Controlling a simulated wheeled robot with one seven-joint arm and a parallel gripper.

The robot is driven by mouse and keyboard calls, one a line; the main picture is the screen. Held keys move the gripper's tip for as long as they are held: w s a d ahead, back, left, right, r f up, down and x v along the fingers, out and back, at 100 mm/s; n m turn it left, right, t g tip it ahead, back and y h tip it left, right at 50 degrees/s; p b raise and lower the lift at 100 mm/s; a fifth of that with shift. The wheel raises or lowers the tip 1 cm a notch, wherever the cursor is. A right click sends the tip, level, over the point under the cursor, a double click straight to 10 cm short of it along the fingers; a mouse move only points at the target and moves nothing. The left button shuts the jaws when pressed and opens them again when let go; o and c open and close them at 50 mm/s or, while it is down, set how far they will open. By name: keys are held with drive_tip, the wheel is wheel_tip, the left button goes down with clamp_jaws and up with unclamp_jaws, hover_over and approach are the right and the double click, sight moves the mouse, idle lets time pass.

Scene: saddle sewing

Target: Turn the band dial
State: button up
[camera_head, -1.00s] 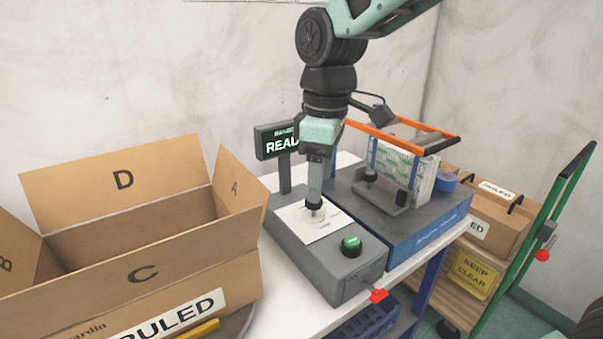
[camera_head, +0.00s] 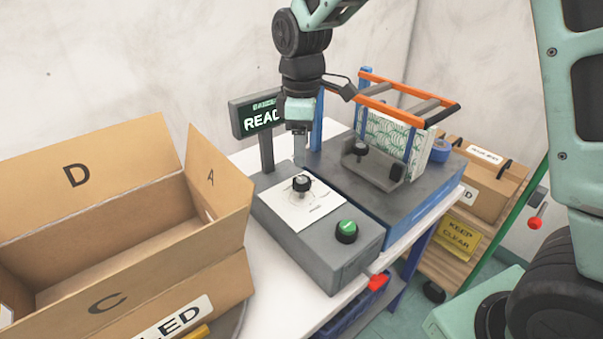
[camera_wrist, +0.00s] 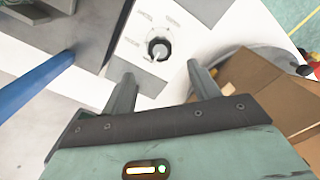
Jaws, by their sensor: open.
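The band dial (camera_head: 301,183) is a round black knob on a white marked plate (camera_head: 322,200) on top of a grey control box (camera_head: 300,249). In the wrist view the dial (camera_wrist: 158,48) shows a pale pointer mark aimed toward the picture's bottom. My gripper (camera_head: 300,156) is open and empty, raised just above and behind the dial, apart from it. In the wrist view my gripper's fingers (camera_wrist: 161,74) are spread, with the dial beyond and between them. A display (camera_head: 258,117) behind the box shows partly hidden text beginning "READ".
A blue-grey fixture (camera_head: 410,200) with an orange-railed frame (camera_head: 390,108) stands to the right. An open cardboard box (camera_head: 220,278) is close on the left.

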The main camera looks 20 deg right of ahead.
sight(302, 180)
wheel_tip(302, 180, down, 8)
drive_tip(key=shift+f, duration=0.1)
idle(0.4)
drive_tip(key=c, duration=1)
